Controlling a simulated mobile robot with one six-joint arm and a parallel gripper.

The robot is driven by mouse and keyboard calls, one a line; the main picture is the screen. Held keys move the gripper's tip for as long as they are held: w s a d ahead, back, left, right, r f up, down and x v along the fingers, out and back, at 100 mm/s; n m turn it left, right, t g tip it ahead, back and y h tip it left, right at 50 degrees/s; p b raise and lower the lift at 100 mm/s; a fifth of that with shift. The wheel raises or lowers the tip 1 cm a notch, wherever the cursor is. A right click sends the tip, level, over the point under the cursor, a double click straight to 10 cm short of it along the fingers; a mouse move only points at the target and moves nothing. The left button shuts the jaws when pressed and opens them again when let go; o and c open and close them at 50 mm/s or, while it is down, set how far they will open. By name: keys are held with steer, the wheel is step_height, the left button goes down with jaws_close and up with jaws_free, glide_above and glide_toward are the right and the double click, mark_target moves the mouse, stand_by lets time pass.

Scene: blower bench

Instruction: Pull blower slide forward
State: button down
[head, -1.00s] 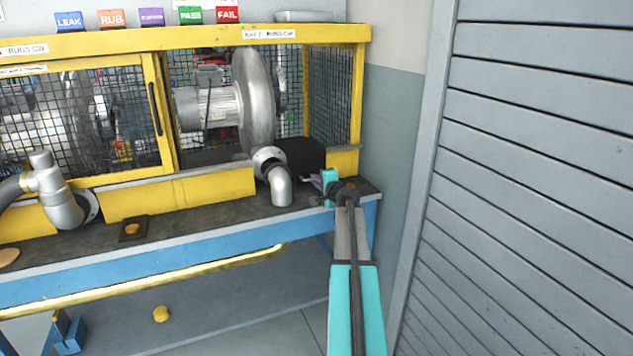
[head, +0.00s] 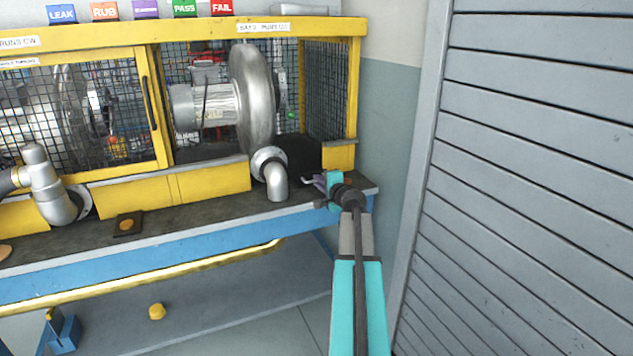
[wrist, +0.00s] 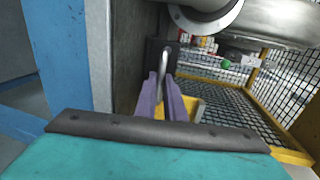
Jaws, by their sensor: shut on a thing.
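The blower (head: 254,100), a silver disc-shaped housing with a ribbed motor, stands inside the yellow mesh guard. A black block (head: 303,156) sits to the right of its outlet elbow (head: 277,182). My gripper (head: 318,182) is at the bench's right end, just below and right of the black block. In the wrist view its purple fingers (wrist: 163,85) are shut on a thin metal handle (wrist: 165,62) in front of a dark plate (wrist: 154,52). I take this for the slide's handle.
The yellow guard frame (head: 352,85) rises close behind my gripper. A grey slatted wall (head: 530,180) stands to the right. A second elbow pipe (head: 48,188) is at left on the bench. The floor in front of the bench is mostly clear.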

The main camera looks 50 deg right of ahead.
steer(key=shift+s+a+f, duration=0.15)
steer(key=shift+s+f, duration=0.1)
steer(key=shift+s, duration=0.05)
steer(key=c, duration=1.9)
jaws_free()
steer(key=shift+r, duration=0.1)
steer(key=shift+c, duration=0.2)
steer(key=shift+o, duration=0.4)
steer(key=shift+r, duration=0.1)
steer(key=v, duration=1.3)
steer(key=shift+s, duration=0.4)
steer(key=shift+a, duration=0.2)
